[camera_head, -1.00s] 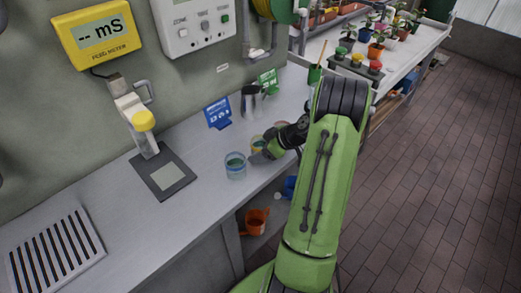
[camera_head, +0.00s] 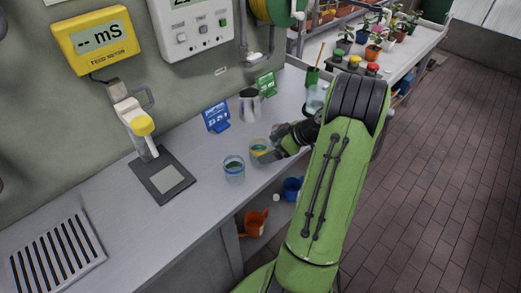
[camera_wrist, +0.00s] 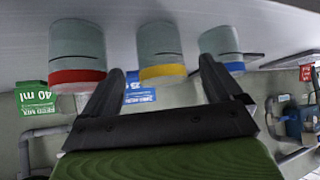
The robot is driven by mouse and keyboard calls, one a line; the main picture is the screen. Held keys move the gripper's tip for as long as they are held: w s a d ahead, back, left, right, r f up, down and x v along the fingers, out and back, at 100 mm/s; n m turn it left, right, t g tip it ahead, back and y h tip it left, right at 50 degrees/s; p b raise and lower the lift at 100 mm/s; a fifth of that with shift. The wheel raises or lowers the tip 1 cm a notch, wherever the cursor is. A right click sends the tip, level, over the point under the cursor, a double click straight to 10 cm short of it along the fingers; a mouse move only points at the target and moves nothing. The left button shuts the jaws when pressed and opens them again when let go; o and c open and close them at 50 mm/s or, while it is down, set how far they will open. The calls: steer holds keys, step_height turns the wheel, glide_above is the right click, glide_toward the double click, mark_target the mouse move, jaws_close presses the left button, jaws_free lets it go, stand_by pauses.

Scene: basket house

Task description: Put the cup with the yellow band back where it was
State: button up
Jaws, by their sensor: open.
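The clear cup with the yellow band (camera_head: 258,148) stands upright on the grey bench, close behind the cup with the blue band (camera_head: 234,168). My gripper (camera_head: 271,146) is open at its right side, its fingers spread near the cup. In the wrist view, which is upside down, the yellow-band cup (camera_wrist: 160,52) shows between the two open fingers (camera_wrist: 162,68). The blue-band cup (camera_wrist: 222,46) is on the right there and a cup with a red band (camera_wrist: 76,55) is on the left. Whether the fingertips touch the yellow-band cup I cannot tell.
A metal jug (camera_head: 249,105) and blue (camera_head: 216,117) and green (camera_head: 266,85) signs stand behind the cups. A clear cup (camera_head: 315,99) stands farther right, partly behind my arm. A dark pad (camera_head: 163,176) lies to the left. The bench between pad and grille (camera_head: 55,252) is clear.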

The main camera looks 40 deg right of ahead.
steer(key=v, duration=0.5)
steer(key=w+a+r+g+h, duration=0.1)
steer(key=a+r+g, duration=0.1)
steer(key=a+r, duration=0.45)
steer(key=w+a+r+g, duration=0.1)
steer(key=w+a+r, duration=0.15)
steer(key=a, duration=0.75)
steer(key=s+a+r+m+h, duration=0.1)
steer(key=s+a+r+m, duration=0.1)
steer(key=s+a, duration=0.4)
steer(key=s+a+r+m+h, duration=0.1)
steer(key=s+a+m, duration=0.1)
steer(key=s+a, duration=0.4)
steer(key=s, duration=0.4)
steer(key=shift+a+r+m+h+p, duration=0.3)
steer(key=shift+a+r+m+p, duration=0.05)
steer(key=shift+a+r+m, duration=0.05)
steer(key=shift+s+r, duration=0.15)
steer(key=shift+s, duration=0.05)
step_height(320, 180, up, 2)
steer(key=p, duration=0.2)
steer(key=shift+r+p, duration=0.2)
steer(key=shift+p, duration=0.1)
